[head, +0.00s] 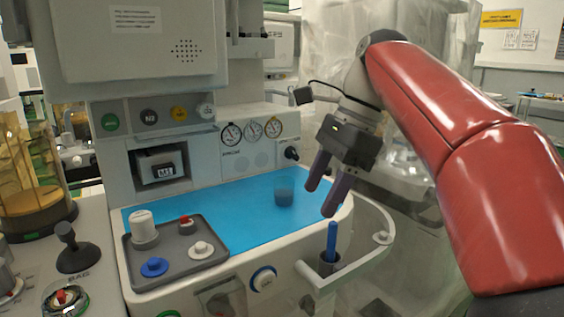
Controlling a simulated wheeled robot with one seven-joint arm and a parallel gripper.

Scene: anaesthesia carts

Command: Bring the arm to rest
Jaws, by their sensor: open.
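My gripper (322,200) hangs in the air over the right end of the cart's blue worktop (235,216). My red arm reaches in from the right side of the head view. A blue translucent cup (285,191) stands on the blue worktop, to the left of the fingers. A blue stick-like item (332,238) stands upright in a small grey holder (326,264) at the cart's front right, just below the fingertips in the picture.
A grey tray (187,262) with a white canister (143,227) and several small caps sits at the worktop's left. A curved white rail (378,255) runs around the right end. Gauges (252,131) line the back panel. Plastic-covered equipment (410,235) stands behind my arm.

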